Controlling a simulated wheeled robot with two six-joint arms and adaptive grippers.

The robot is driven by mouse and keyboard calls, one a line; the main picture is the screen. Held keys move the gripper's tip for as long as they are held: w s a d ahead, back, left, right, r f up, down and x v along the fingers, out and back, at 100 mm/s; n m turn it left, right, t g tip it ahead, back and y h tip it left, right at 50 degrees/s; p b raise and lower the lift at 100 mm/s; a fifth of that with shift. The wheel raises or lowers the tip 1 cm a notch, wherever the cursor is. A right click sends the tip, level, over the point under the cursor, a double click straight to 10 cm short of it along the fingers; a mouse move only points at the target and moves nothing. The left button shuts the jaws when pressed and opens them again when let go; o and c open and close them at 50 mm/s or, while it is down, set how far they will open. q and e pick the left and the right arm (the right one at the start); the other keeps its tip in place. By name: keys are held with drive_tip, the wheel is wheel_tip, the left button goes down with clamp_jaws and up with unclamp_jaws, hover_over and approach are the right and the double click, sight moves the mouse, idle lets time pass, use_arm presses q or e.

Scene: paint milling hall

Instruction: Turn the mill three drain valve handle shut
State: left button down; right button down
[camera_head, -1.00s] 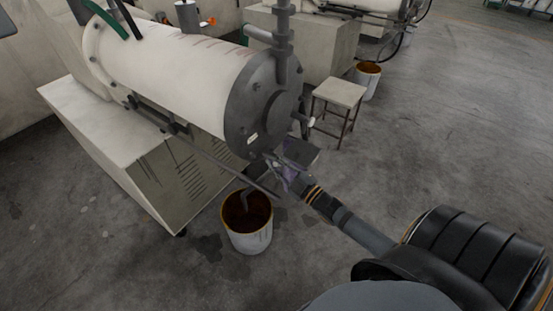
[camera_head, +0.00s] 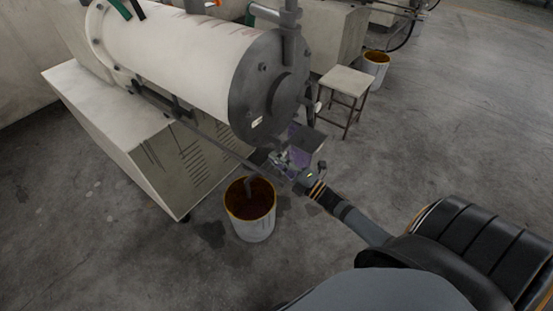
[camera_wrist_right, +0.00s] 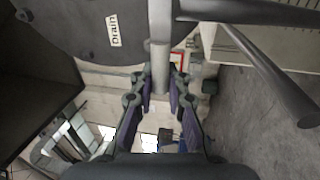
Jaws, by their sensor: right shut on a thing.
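The mill (camera_head: 180,55) is a cream horizontal cylinder with a dark round end plate (camera_head: 272,85). In the right wrist view a "Drain" label (camera_wrist_right: 114,30) shows on that plate. My right gripper (camera_head: 283,158) is low in front of the plate, just above and right of the bucket. In the right wrist view its purple-padded fingers (camera_wrist_right: 160,80) are closed around the end of a grey bar, the drain valve handle (camera_wrist_right: 160,52). The valve body is mostly hidden by the gripper in the head view. My left gripper is not in view.
A white bucket (camera_head: 253,230) with dark brown contents stands under the drain. A stool (camera_head: 346,82) and another bucket (camera_head: 376,70) stand behind to the right. The mill's cabinet base (camera_head: 165,165) is at left. The floor at right is open.

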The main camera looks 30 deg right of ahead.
drive_tip(key=shift+s+d+f, duration=0.1)
drive_tip(key=shift+s+f, duration=0.05)
drive_tip(key=shift+f, duration=0.25)
drive_tip(key=c, duration=1.6)
unclamp_jaws()
drive_tip(key=shift+c, duration=0.2)
drive_tip(key=o, duration=0.3)
drive_tip(key=shift+r, duration=0.25)
drive_tip(key=v, duration=1.2)
drive_tip(key=shift+d, duration=0.1)
